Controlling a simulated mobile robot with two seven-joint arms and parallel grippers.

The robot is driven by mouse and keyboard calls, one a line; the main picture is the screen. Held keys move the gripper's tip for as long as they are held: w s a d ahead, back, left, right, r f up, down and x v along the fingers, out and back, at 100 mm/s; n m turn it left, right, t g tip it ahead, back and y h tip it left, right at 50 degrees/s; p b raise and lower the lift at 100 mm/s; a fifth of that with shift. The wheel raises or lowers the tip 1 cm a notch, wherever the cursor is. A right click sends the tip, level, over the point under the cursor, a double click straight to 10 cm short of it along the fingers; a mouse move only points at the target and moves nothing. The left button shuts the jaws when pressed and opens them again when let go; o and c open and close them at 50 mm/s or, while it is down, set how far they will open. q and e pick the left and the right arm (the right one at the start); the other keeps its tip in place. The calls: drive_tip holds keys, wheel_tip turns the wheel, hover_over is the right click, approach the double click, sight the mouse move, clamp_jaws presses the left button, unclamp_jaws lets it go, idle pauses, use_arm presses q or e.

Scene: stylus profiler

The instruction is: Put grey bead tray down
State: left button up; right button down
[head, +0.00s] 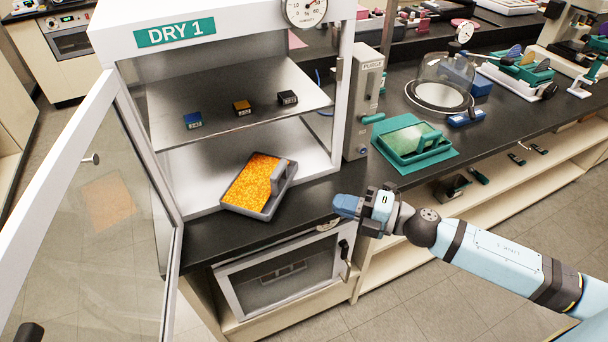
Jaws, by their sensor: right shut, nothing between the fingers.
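The grey bead tray (267,214), filled with orange beads and with a grey handle on its right side, sits askew at the open front of the DRY 1 cabinet (216,32). Its back part is over the pale cabinet floor, and its front corner sticks out past the floor's edge over the black bench. I cannot tell whether it lies fully flat. My right gripper (342,206) is shut and empty, to the right of the tray and apart from it, near the bench's front edge.
The cabinet's glass door (115,215) stands open at left. A shelf (240,92) above the tray holds three small boxes. A green tray (412,155) on a green mat and a glass bell jar (442,80) stand on the bench at right. Dark bench lies bare before the cabinet.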

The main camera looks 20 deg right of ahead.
drive_tip(key=p, duration=0.3)
approach(279, 176)
drive_tip(key=x, duration=0.6)
drive_tip(key=shift+a+r, duration=0.1)
drive_tip(key=shift+a, duration=0.4)
drive_tip(key=shift+w, duration=0.35)
